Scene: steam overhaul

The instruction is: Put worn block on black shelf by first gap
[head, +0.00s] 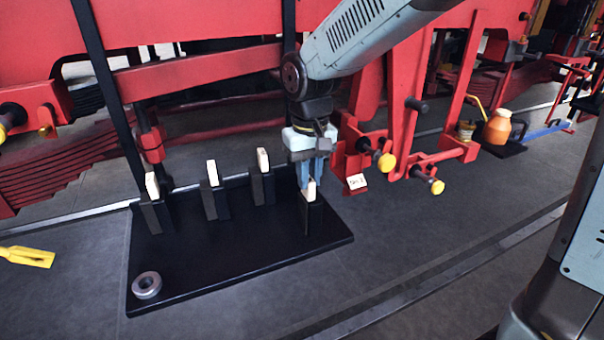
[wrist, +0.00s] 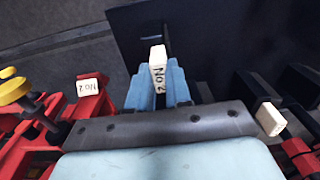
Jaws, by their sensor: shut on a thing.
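My gripper (head: 310,177) points down over the right end of a flat black shelf (head: 235,262). Its blue fingers are shut on a dark block with a cream top (head: 310,215). In the wrist view the cream top (wrist: 158,65) reads "No 2" and sits between the fingers. The block is upright over the shelf; I cannot tell whether its foot touches. Three similar dark blocks with cream tops, at left (head: 155,212), centre left (head: 214,200) and centre (head: 262,186), stand along the shelf's back. I cannot tell wear, nor make out a first gap.
A metal ring (head: 147,285) lies at the shelf's front left corner. Red framework with a white tag (head: 357,182) and yellow-ended pins stands close right of my gripper. A yellow tool (head: 27,256) lies left. An orange jug (head: 497,127) stands far right. The shelf's front middle is clear.

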